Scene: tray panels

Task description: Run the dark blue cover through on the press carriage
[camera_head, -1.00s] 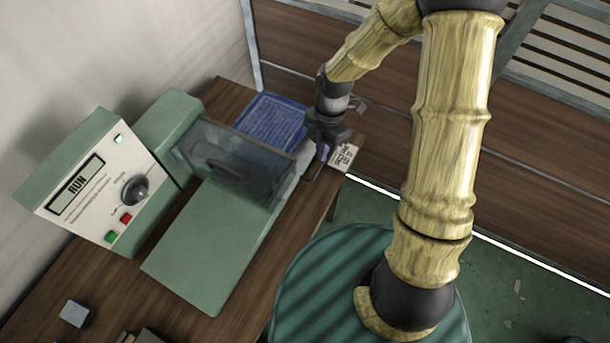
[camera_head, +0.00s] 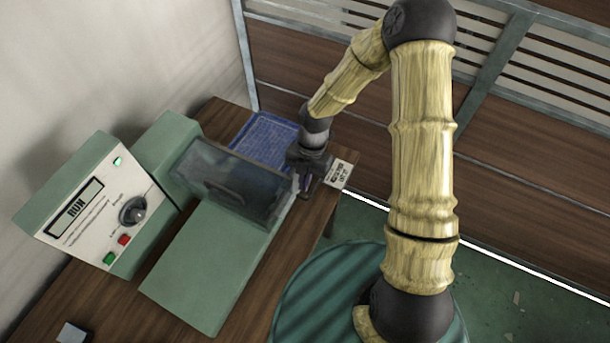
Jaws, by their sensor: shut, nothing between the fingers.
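The green press (camera_head: 212,255) stands on the wooden table with a smoky see-through guard (camera_head: 225,180) over its middle. A dark, handle-like shape shows at the guard, but I cannot tell whether it belongs to the carriage. I cannot make out the dark blue cover. The control box (camera_head: 95,205) reads RUN, with a green lamp lit. My gripper (camera_head: 303,182) is shut and empty, pointing down beside the guard's right end. Whether it touches the press is hidden by its dark body.
A blue mesh tray (camera_head: 262,138) lies behind the guard. A white printed label (camera_head: 339,173) is at the table's right edge, beside my gripper. A small grey block (camera_head: 72,333) sits at front left. Wooden panels close off the back.

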